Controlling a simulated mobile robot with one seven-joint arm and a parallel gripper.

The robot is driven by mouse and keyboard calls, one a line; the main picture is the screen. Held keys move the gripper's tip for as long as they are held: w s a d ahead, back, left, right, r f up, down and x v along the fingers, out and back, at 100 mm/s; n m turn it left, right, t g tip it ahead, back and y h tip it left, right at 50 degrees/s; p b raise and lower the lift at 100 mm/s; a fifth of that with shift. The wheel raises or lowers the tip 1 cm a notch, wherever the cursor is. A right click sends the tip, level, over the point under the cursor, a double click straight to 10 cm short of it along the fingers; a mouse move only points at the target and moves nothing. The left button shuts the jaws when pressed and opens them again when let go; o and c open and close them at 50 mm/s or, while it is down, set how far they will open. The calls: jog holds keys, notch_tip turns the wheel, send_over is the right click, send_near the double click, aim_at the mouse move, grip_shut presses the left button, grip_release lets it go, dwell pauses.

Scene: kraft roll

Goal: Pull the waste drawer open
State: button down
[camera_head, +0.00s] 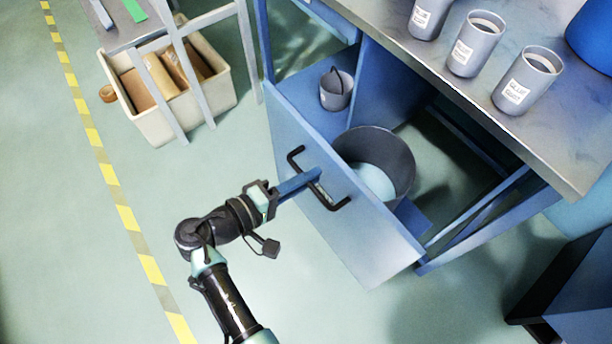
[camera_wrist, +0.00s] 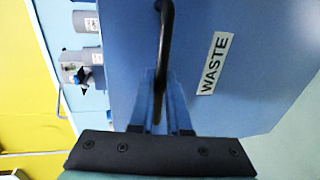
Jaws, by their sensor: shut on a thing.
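The blue waste drawer (camera_head: 374,250) stands partly out from under the workbench, with a dark round bin (camera_head: 394,152) behind its front. The bin shows a pale blue inside. In the wrist view the drawer front (camera_wrist: 240,75) carries a white label reading WASTE (camera_wrist: 214,63). Its black bar handle (camera_head: 339,204) is on the outer face, and it runs down between my fingers in the wrist view (camera_wrist: 165,50). My gripper (camera_head: 316,179) is shut on the handle; it also shows in the wrist view (camera_wrist: 159,88).
Grey labelled cans (camera_head: 474,44) stand on the workbench top (camera_head: 395,35). A small grey bucket (camera_head: 336,91) sits on a shelf beneath. A cream crate (camera_head: 155,128) with brown rolls stands at upper left. Open floor lies left of the drawer, with a yellow striped line (camera_head: 117,192).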

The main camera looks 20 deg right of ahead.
jog(key=c, duration=0.9)
grip_release()
jog(key=v, duration=1.3)
jog(key=shift+p, duration=0.3)
jog(key=shift+w, duration=0.15)
